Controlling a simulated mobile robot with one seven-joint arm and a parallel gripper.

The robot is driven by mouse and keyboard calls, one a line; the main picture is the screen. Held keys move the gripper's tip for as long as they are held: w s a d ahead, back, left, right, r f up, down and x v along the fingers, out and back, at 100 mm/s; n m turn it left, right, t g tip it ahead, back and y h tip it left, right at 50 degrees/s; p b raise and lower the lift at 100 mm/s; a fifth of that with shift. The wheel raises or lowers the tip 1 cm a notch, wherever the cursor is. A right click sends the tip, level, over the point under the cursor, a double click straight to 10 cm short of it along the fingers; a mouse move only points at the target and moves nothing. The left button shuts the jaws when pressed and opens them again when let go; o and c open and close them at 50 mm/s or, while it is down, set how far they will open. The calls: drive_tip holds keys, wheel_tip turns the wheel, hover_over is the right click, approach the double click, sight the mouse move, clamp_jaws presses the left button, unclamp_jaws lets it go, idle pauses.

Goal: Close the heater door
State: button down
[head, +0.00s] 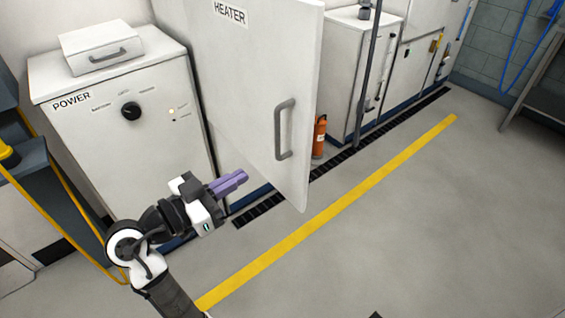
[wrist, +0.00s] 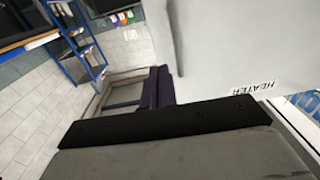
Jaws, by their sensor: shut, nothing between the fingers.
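The heater door (head: 247,85) is a tall white panel labelled HEATER that stands open, jutting out over the floor. A grey bar handle (head: 283,130) is on the face toward the head camera, near its free edge. My gripper (head: 240,180) has purple fingers, shut and empty, and is at the lower left of the door in the head view. I cannot tell whether it touches the door. In the wrist view the shut fingers (wrist: 158,88) show beside the pale door (wrist: 225,45), with its HEATER label upside down. The heater's inside is hidden behind the door.
A white POWER cabinet (head: 130,140) with a black knob stands left of the door, with a white box (head: 102,47) on top. An orange extinguisher (head: 320,137) stands behind the door's free edge. Grey floor (head: 430,220) right of the yellow line (head: 330,217) is clear.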

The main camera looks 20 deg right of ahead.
drive_tip(key=p, duration=0.5)
approach(304, 146)
drive_tip(key=shift+g, duration=0.3)
drive_tip(key=x, duration=0.5)
drive_tip(key=shift+w+d+r, duration=0.2)
drive_tip(key=shift+d+r, duration=0.05)
drive_tip(key=shift+d, duration=0.1)
drive_tip(key=shift+w+d+f, duration=0.15)
drive_tip(key=shift+w+d, duration=0.05)
drive_tip(key=shift+d, duration=0.25)
